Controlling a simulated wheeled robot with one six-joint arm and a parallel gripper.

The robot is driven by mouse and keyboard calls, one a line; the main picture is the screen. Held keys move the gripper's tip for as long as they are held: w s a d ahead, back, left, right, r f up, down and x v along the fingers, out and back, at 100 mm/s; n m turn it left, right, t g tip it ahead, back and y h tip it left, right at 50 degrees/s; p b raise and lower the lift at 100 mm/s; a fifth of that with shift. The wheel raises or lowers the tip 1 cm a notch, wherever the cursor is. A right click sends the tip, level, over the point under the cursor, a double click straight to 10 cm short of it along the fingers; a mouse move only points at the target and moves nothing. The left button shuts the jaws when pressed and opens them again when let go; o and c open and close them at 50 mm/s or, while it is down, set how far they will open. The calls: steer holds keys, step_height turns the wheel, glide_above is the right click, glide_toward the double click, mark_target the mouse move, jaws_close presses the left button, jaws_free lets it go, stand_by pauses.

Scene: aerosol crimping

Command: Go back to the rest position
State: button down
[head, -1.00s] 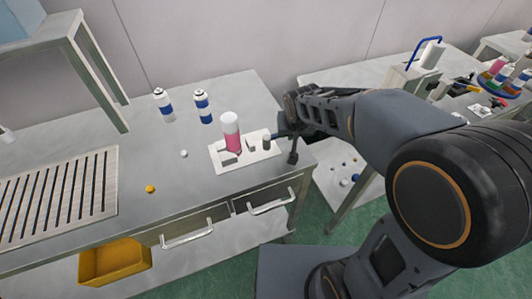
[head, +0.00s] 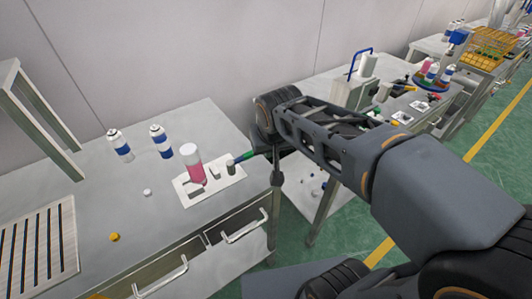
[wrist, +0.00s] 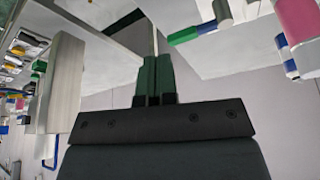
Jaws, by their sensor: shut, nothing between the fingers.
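My gripper (wrist: 156,60) shows in the wrist view with its two dark green fingers together and nothing between them. In the head view my arm reaches across the right of the picture, and its dark end is by the right corner of the grey workbench (head: 110,212). My fingertips are too small and dark to make out there. A pink and white container (head: 193,166) stands on a white plate (head: 190,195) on the bench. A green and blue rod-like thing (head: 246,156) lies at the plate's right side, left of my arm's end.
Two white and blue cans (head: 161,141) stand behind the plate. A white ball (head: 147,192) and a yellow piece (head: 114,237) lie on the bench. A second bench holds a blue-handled machine (head: 361,75) and a round carousel (head: 431,82) of cans. Green floor shows between the benches.

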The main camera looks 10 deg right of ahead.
steer(key=shift+s+d+r, duration=0.1)
steer(key=shift+s+r, duration=0.05)
steer(key=shift+r, duration=0.25)
steer(key=s+d+f+g+p, duration=0.1)
steer(key=s+d+f+p, duration=0.1)
steer(key=s+d, duration=0.5)
steer(key=shift+s+f+m+p, duration=0.3)
steer(key=shift+s+p, duration=0.25)
steer(key=shift+s, duration=0.3)
steer(key=shift+d, duration=0.1)
